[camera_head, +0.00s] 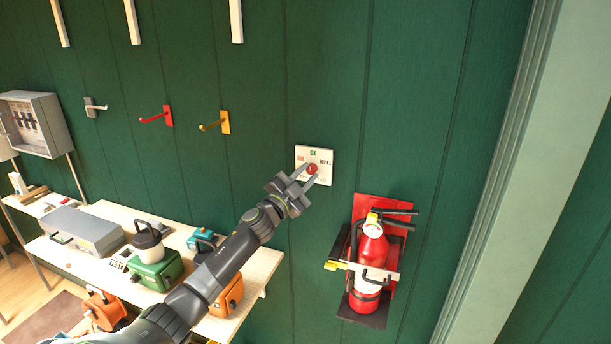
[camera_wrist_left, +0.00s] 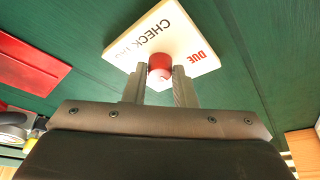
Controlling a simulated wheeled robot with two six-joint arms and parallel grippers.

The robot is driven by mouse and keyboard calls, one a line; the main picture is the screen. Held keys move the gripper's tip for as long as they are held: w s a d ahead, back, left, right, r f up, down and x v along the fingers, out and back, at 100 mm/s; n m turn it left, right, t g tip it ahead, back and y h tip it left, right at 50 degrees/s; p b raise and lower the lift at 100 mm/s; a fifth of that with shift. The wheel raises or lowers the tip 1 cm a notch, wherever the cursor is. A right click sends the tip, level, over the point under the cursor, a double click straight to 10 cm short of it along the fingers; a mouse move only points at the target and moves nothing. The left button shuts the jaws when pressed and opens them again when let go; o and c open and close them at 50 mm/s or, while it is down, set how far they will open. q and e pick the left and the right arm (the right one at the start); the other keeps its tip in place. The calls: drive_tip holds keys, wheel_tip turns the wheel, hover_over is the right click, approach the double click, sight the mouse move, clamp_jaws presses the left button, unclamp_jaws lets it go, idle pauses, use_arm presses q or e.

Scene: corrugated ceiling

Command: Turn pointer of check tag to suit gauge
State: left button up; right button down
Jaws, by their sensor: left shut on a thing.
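The check tag (camera_head: 325,157) is a white square plate on the green wall, with a green mark at its top, "REFILL"-like dark print at its right and red print at its left. Its red round pointer knob (camera_head: 312,169) is at the middle. My left gripper (camera_head: 308,174) is shut on this knob, one finger on each side. In the left wrist view the tag (camera_wrist_left: 185,22) reads "CHECK" and "DUE", and the knob (camera_wrist_left: 161,66) sits between the fingertips (camera_wrist_left: 161,80). The pointer's direction is hidden. The gauge (camera_head: 371,226) is on the fire extinguisher (camera_head: 369,254); its needle is too small to read. My right gripper is not in view.
The extinguisher hangs on a red backboard (camera_head: 397,208) below and right of the tag. A table (camera_head: 262,264) with a grey case (camera_head: 82,232), a green box (camera_head: 155,272) and an orange box stands at lower left. Hooks (camera_head: 225,121) are on the wall at left.

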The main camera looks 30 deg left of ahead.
use_arm(q)
drive_tip(key=o, duration=1)
drive_tip(key=shift+b+v, duration=6.65)
drive_tip(key=shift+v, duration=2.05)
drive_tip(key=shift+f, duration=0.1)
